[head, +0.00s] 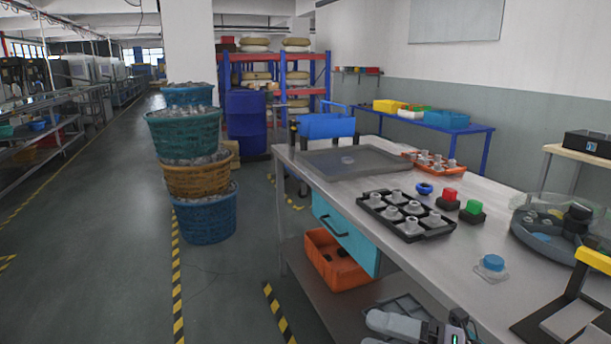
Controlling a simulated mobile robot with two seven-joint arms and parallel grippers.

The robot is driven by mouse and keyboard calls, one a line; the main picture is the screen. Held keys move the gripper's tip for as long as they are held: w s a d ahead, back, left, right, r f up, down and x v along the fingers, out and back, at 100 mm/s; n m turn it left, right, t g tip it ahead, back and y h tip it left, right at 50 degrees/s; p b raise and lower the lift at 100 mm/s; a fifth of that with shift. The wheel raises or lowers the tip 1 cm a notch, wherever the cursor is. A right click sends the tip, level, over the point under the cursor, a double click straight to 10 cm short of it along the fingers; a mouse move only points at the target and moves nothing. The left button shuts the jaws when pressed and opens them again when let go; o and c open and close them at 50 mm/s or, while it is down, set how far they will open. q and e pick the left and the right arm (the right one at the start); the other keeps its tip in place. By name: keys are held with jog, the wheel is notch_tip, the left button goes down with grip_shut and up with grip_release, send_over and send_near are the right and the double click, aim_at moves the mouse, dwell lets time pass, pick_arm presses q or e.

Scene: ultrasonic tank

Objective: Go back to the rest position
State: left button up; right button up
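One of my grippers (400,325), most likely the right one, shows only in part at the bottom edge, right of centre, as pale grey and black parts with a small green light. It is low, in front of the steel table's near side. Its fingers cannot be made out clearly, so I cannot tell whether it is open or shut. No held thing is visible at it. My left gripper is not in view.
The steel table (455,268) on the right bears a black tray (437,234) of grey parts, red (449,195) and green (474,207) buttons and a round tank (545,240). An orange bin (335,277) sits underneath. Stacked baskets (205,215) stand left; the floor aisle (100,270) is clear.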

jog(key=s+d+f+m+t+h, duration=0.25)
jog(key=f+m+t+h, duration=0.3)
jog(key=m, duration=0.55)
jog(key=s+d+f+m+t+h, duration=0.1)
jog(key=d+f+m+t+h, duration=0.35)
jog(key=m, duration=0.65)
jog(key=s+d+f+m+g+h, duration=0.1)
jog(key=s+f+m+g+h, duration=0.4)
jog(key=s+f+m, duration=0.4)
jog(key=s+f+g+p, duration=0.1)
jog(key=s+f, duration=0.3)
jog(key=f, duration=0.2)
jog(key=shift+s+d+f+m+g, duration=0.15)
jog(key=shift+d+f+m+g, duration=0.15)
jog(key=shift+d+f, duration=0.1)
